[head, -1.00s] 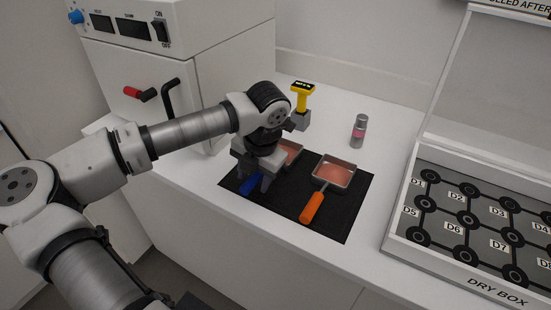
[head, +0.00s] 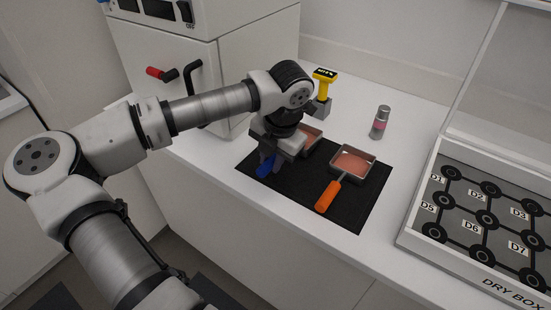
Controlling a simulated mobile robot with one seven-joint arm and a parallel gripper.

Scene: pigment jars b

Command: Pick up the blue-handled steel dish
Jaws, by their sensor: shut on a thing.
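The blue-handled steel dish (head: 311,139) holds reddish powder and sits at the back left of the black mat (head: 342,215), partly hidden behind my wrist. Its blue handle (head: 265,168) points toward the front left. My gripper (head: 268,160) points down and is shut on the blue handle. I cannot tell whether the dish is clear of the mat.
An orange-handled dish (head: 353,162) with similar powder lies close to the right on the mat. A yellow-topped device (head: 324,82) and a small grey jar (head: 380,122) stand behind. A white oven-like cabinet (head: 255,75) is at left, the dry box (head: 425,235) at right.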

